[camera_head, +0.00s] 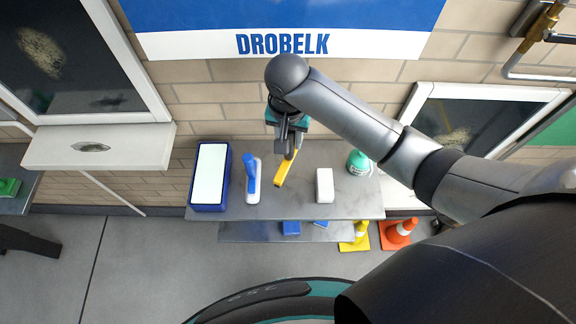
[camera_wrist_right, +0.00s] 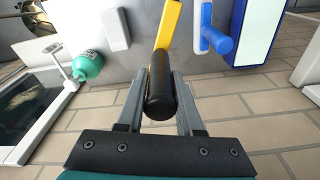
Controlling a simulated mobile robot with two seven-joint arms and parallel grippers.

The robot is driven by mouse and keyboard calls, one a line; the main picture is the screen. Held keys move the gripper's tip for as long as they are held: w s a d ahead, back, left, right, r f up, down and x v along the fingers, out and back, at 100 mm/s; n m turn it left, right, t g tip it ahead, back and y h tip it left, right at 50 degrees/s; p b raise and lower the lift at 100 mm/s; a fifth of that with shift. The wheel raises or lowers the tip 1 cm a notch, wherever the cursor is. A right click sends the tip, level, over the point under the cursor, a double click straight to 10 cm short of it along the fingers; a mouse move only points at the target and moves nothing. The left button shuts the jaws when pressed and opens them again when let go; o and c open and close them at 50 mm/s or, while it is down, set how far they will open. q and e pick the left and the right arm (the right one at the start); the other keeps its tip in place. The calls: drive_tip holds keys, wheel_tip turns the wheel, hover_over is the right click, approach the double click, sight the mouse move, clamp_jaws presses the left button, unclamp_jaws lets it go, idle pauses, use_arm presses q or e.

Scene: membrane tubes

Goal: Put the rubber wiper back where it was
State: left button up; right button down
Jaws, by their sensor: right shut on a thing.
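The rubber wiper, which I take to be the tool with a yellow head (camera_head: 284,173) and a black handle, is over the grey shelf (camera_head: 268,207). My right gripper (camera_head: 290,148) is shut on it. In the right wrist view the black handle (camera_wrist_right: 160,98) lies between the two fingers, and the yellow part (camera_wrist_right: 168,25) points away from the gripper. I cannot tell whether the yellow end touches the shelf. My left gripper is in neither view.
Left of the wiper are a blue-handled white tool (camera_head: 251,182) and a blue-rimmed white box (camera_head: 210,176). Right of it are a white block (camera_head: 324,185) and a green bottle (camera_head: 359,162). A brick wall (camera_head: 220,95) stands behind. Cones (camera_head: 398,233) are on the floor.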

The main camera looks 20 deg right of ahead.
sight(289, 158)
wheel_tip(289, 158, down, 8)
drive_tip(key=shift+f+b, duration=0.1)
drive_tip(key=shift+b, duration=0.5)
wheel_tip(289, 158, down, 4)
drive_tip(key=shift+f+b, duration=0.2)
drive_tip(key=shift+b, duration=0.3)
drive_tip(key=shift+w, duration=0.1)
drive_tip(key=c, duration=0.5)
unclamp_jaws()
drive_tip(key=shift+c, duration=0.2)
drive_tip(key=r+p, duration=0.1)
drive_tip(key=r, duration=0.3)
drive_tip(key=s+r+p, duration=0.1)
drive_tip(key=r, duration=0.7)
drive_tip(key=shift+s+a+p, duration=0.25)
drive_tip(key=shift+a+p, duration=0.05)
drive_tip(key=shift+p, duration=0.1)
